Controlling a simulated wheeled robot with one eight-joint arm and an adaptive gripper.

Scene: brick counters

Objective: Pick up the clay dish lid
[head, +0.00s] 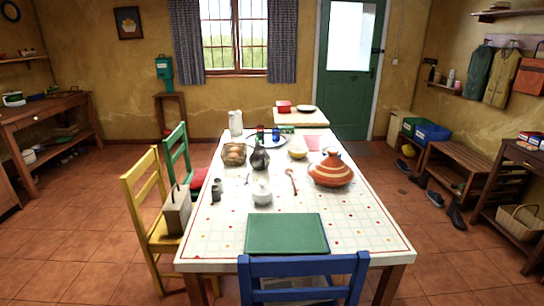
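A rounded terracotta-orange clay dish with pale stripes (331,169) stands on the right side of the dining table (353,232). Its domed, striped upper part looks like the lid, with a small knob on top. The lid appears to rest on the dish; the seam between them is too small to make out clearly. My gripper is not in view.
A green mat (286,234) lies at the front. Blue (303,268) and yellow (150,205) chairs flank the table.

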